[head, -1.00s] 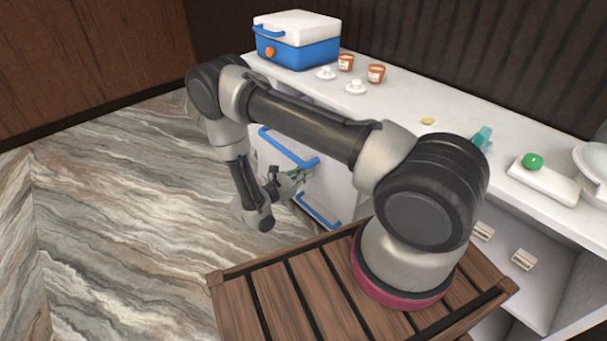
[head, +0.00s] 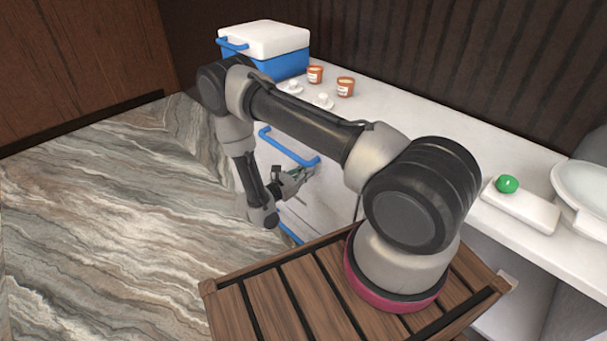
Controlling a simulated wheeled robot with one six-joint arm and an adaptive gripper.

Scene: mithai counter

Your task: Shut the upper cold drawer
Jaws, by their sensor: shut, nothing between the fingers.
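The upper cold drawer has a white front with a blue bar handle (head: 288,147), in the head view left of centre, below the counter top. My gripper (head: 304,174) is shut and empty, close to the drawer front just below the right end of that handle. I cannot tell whether its tips touch the front. How far the drawer stands out is hard to tell, as my arm covers much of it. Part of a lower blue handle (head: 290,233) shows beneath, partly hidden by my wooden-slatted base.
On the white counter (head: 430,137) stand a blue and white cool box (head: 265,42), two orange cups (head: 345,87), small white items (head: 323,101) and a white block (head: 522,207) with a green ball (head: 507,184). Open marble floor (head: 100,230) lies to the left.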

